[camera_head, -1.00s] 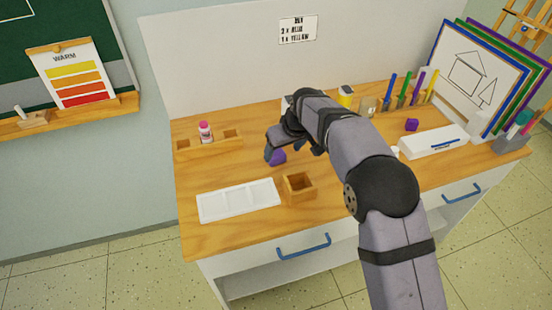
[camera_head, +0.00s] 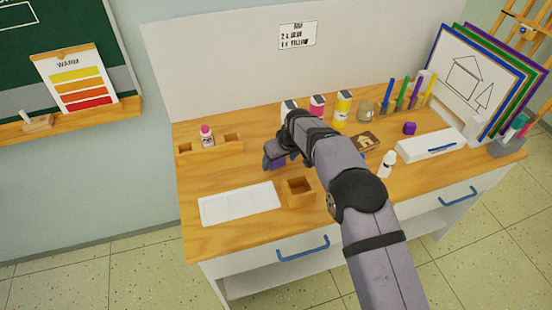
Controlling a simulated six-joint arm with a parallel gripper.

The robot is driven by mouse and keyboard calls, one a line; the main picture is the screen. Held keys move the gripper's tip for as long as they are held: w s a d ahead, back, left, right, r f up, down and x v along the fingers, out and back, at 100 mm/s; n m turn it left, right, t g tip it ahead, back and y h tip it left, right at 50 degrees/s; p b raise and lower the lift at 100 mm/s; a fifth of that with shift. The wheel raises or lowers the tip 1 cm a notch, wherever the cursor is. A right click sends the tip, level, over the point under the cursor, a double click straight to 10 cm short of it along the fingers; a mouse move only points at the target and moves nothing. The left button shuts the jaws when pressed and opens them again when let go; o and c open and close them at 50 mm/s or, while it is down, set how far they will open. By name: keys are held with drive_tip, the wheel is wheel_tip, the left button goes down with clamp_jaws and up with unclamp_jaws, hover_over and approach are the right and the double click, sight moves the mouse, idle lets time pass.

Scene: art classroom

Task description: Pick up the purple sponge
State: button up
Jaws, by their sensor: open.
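A purple block (camera_head: 278,162), which looks like the sponge, is on the wooden table left of centre, behind the small wooden box. My gripper (camera_head: 276,158) is down at it with its dark fingers about the block. The jaws are open, and the fingers and wrist hide most of the block. I cannot tell whether the fingers touch it.
The open wooden box (camera_head: 300,199) and white palette tray (camera_head: 238,212) stand in front of my gripper. A wooden holder with a pink-capped bottle (camera_head: 207,137) is to the left. Several paint bottles (camera_head: 342,106) stand behind. A white bottle (camera_head: 387,164) stands to the right.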

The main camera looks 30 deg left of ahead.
drive_tip(key=shift+a+f, duration=0.1)
drive_tip(key=shift+f, duration=0.25)
drive_tip(key=shift+c, duration=0.6)
drive_tip(key=c, duration=1)
drive_tip(key=shift+r, duration=0.1)
wheel_tip(320, 180, up, 10)
drive_tip(key=b, duration=0.2)
